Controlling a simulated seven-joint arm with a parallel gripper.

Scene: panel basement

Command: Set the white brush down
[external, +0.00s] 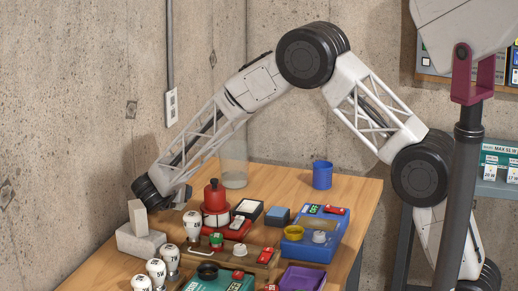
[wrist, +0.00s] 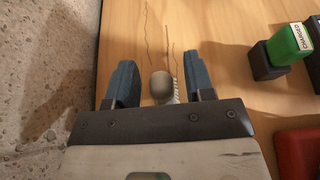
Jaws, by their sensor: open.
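The white brush (wrist: 161,86) shows in the wrist view as a rounded pale end with a strip of white bristles on its right. It is over the wooden tabletop, between the two blue-grey fingers of my gripper (wrist: 158,62). The fingers are spread, with a gap on each side of the brush. The rest of the brush is hidden behind the gripper body. In the external view my wrist is low at the table's left edge by the wall. The fingers and the brush cannot be made out there.
A green block (wrist: 288,45) on a black base and a red object (wrist: 298,152) are to the right in the wrist view. The concrete wall is close on the left.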

